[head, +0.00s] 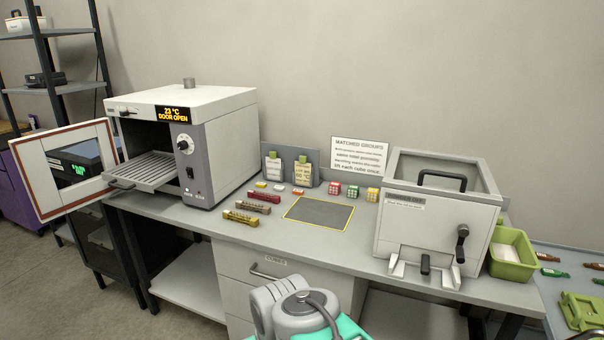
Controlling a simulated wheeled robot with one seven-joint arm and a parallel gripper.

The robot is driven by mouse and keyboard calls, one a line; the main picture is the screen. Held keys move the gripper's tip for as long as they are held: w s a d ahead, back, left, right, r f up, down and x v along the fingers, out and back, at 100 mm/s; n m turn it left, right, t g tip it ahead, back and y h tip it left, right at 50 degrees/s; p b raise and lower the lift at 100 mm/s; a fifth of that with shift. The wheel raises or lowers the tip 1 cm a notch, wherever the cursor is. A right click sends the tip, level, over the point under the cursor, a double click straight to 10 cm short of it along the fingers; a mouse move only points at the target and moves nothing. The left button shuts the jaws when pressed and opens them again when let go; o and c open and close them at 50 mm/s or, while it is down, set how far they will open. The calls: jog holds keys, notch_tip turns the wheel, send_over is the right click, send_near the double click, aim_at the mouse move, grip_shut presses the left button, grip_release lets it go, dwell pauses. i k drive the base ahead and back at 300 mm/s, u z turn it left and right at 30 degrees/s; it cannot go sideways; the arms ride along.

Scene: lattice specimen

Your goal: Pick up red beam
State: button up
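A dark red beam (264,197) lies flat on the grey bench to the right of the oven, farthest back of three bars. A brownish-red beam (253,207) lies just in front of it, and a tan-yellow beam (240,218) lies nearest the front edge. The three lie roughly parallel and apart from each other. Part of my arm shows at the bottom middle, in front of the bench drawers. My gripper's fingers are not in view.
The oven (222,113) has its door (62,168) open at left. A yellow-edged grey mat (320,213) lies bare right of the beams. Small blocks and coloured cubes (335,189) stand behind. A large lidded box (432,243) and green bin (511,270) stand at right.

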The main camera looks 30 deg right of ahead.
aim_at(251, 194)
jog(key=z, duration=0.35)
jog(key=k, duration=0.4)
jog(key=u, duration=0.6)
jog(key=i, duration=0.75)
jog(key=u, duration=0.7)
jog(key=i, duration=0.85)
jog(key=z, duration=0.55)
jog(key=i, duration=0.7)
jog(key=z, duration=1.15)
jog(key=i, duration=0.4)
jog(key=z, duration=0.4)
